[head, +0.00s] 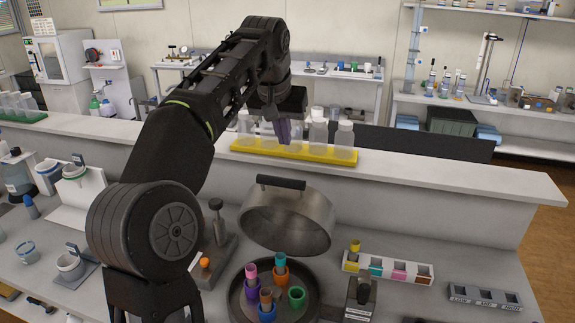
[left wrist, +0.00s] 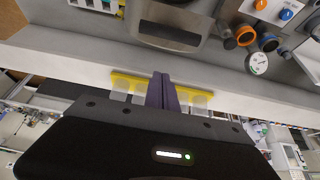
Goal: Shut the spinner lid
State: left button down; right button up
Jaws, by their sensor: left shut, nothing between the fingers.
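The spinner lid (head: 285,218) is a round metal cover with a black handle (head: 281,182) on its upper edge. It stands tilted open behind the spinner bowl (head: 236,293), which holds several coloured tubes (head: 297,297). My left gripper (head: 284,146) is shut and empty, above and behind the lid, in front of the bottles on the yellow rack. In the left wrist view its purple fingers (left wrist: 162,90) are together, and the lid (left wrist: 172,25) shows at the top, apart from them. My right gripper is not in view.
A yellow rack (head: 262,151) of white-capped bottles (head: 344,138) stands on the raised shelf (head: 430,173) behind the lid. A coloured-label tube block (head: 388,268) and a grey tray (head: 484,299) lie to the right. A device with an upright lever (head: 217,212) stands left of the lid.

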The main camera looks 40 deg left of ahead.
pick_arm(q)
jog(key=shift+f, duration=0.55)
jog(key=b, duration=0.3)
send_over(285, 191)
jog(key=w+a, duration=0.1)
jog(key=w, duration=0.3)
jog(key=f, duration=0.7)
jog(key=shift+s+a+f, duration=0.15)
jog(key=shift+s+f, duration=0.05)
jog(key=shift+f, duration=0.1)
jog(key=shift+s+f, duration=0.2)
jog(key=shift+s, duration=0.15)
jog(key=shift+s+d+f, duration=0.1)
jog(key=shift+s+d, duration=0.25)
jog(key=shift+s, duration=0.4)
jog(key=shift+s+d+f, duration=0.1)
jog(key=shift+s+d, duration=0.2)
jog(key=shift+s, duration=0.4)
